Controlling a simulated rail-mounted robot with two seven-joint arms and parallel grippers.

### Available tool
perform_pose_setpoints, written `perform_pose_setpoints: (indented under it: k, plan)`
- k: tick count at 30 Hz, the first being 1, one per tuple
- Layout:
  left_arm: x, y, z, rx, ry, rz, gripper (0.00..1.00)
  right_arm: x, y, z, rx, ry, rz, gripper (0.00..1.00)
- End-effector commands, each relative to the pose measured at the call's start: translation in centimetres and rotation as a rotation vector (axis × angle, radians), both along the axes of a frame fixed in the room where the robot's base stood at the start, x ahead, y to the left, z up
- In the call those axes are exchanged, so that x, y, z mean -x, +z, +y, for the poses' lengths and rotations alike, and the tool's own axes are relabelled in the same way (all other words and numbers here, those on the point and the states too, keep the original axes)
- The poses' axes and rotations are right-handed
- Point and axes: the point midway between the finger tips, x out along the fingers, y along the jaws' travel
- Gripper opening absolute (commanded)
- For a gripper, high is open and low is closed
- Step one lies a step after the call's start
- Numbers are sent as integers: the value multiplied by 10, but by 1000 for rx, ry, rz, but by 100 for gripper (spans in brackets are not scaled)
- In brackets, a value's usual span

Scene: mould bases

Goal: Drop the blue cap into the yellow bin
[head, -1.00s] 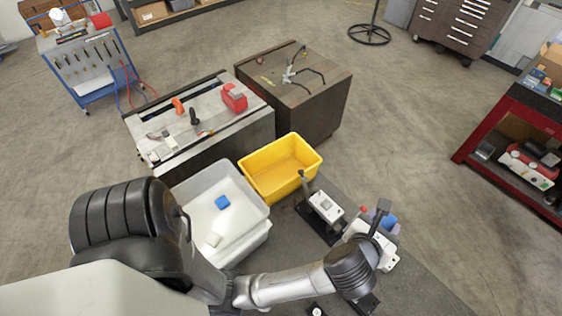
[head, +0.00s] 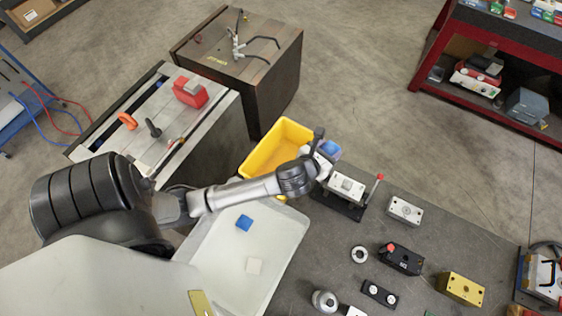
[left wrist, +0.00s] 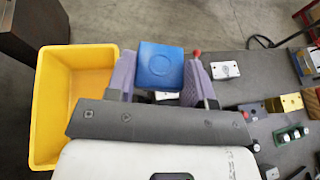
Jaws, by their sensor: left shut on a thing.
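My left gripper (left wrist: 160,78) is shut on a blue cap (left wrist: 158,64), a square block with a faint round mark, held between its two purple fingers. In the head view the blue cap (head: 329,148) shows at the end of my left arm, just right of the yellow bin (head: 258,158). The yellow bin also shows in the left wrist view (left wrist: 46,110), left of the gripper. The part of its inside that I can see looks empty. My left arm hides part of its near side in the head view. My right gripper is not in view.
A translucent tub (head: 275,262) in front of the bin holds another blue piece (head: 244,222) and a whitish piece (head: 254,266). A clamp fixture (head: 345,190) stands right of the bin. Several metal and black blocks lie on the dark table (head: 330,265) farther right.

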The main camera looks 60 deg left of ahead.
Motion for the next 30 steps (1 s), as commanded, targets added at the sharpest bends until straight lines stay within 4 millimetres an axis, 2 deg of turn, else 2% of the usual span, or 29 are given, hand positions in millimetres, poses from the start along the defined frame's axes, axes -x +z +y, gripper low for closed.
perform_pose_setpoints:
  k: [1, 6, 15, 24, 30]
  plan:
    - [2, -12, 15, -15, -35, 8, 26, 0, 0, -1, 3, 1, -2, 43]
    - [12, -46, 53, -13, -154, 10, 26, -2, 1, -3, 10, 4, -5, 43]
    - [43, -90, 126, -5, -367, 10, 26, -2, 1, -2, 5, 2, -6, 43]
    - [66, -103, 174, 0, -492, 2, 26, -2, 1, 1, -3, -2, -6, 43]
    - [73, -105, 187, 1, -526, 0, 26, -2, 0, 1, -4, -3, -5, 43]
